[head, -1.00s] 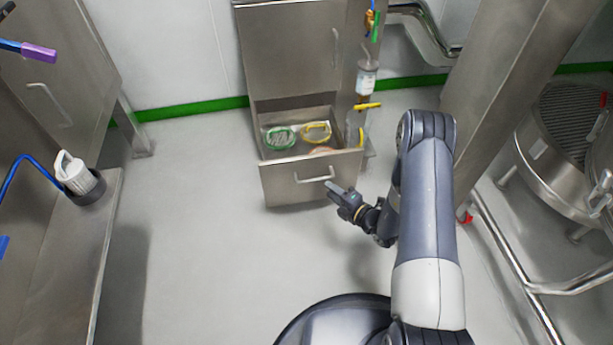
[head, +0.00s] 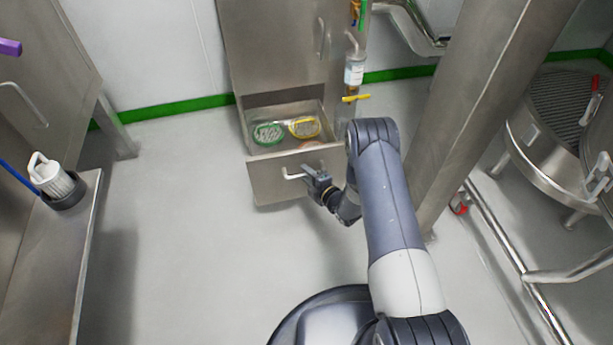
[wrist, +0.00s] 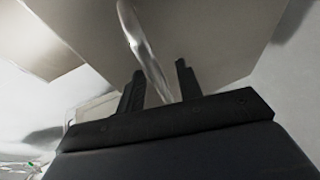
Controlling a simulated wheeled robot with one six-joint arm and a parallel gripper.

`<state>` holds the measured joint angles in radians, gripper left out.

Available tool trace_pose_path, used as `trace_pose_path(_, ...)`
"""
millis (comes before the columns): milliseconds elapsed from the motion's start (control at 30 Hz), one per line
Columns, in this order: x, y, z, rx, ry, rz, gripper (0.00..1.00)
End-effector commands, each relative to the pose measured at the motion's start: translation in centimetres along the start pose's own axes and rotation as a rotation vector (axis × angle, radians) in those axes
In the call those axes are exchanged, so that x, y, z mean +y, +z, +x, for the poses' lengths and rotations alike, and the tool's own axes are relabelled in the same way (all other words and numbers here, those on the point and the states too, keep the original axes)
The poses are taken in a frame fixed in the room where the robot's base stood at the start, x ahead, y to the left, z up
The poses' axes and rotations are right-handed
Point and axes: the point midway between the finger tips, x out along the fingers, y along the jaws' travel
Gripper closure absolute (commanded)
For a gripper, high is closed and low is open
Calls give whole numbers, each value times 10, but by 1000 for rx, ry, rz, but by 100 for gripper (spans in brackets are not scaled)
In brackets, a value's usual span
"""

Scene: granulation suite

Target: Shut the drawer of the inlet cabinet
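The inlet cabinet (head: 268,45) is a steel cabinet against the back wall. Its bottom drawer (head: 268,186) is pulled open, with a green-rimmed item (head: 268,133) and a yellow-rimmed item (head: 304,127) inside. The drawer handle (head: 291,177) is a bright bar on the drawer front. My gripper (head: 307,174) is at the right part of this handle, partly covering it. In the wrist view my gripper (wrist: 160,88) has its two dark fingers apart, and the handle (wrist: 143,50) runs down between them. I cannot tell whether the fingers touch it.
A steel post (head: 455,120) rises to the right of my arm, with a round steel vessel (head: 560,125) and rails (head: 500,245) beyond. A steel bench (head: 75,240) with a white-capped fitting (head: 50,175) stands at left. The floor left of the drawer is clear.

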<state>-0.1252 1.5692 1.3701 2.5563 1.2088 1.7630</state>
Motion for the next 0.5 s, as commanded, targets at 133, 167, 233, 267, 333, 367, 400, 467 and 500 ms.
trace_pose_path(133,0,0,6,1,1,-1,66)
trace_pose_path(167,0,0,6,0,0,-1,66)
trace_pose_path(233,1,0,6,0,0,-1,66)
trace_pose_path(267,1,0,6,0,0,-1,66)
trace_pose_path(333,1,0,6,0,0,-1,66)
trace_pose_path(367,1,0,6,0,0,-1,67)
trace_pose_path(400,1,0,6,1,0,-1,70)
trace_pose_path(467,1,0,6,1,0,-1,75)
trace_pose_path(500,1,0,6,1,0,-1,78)
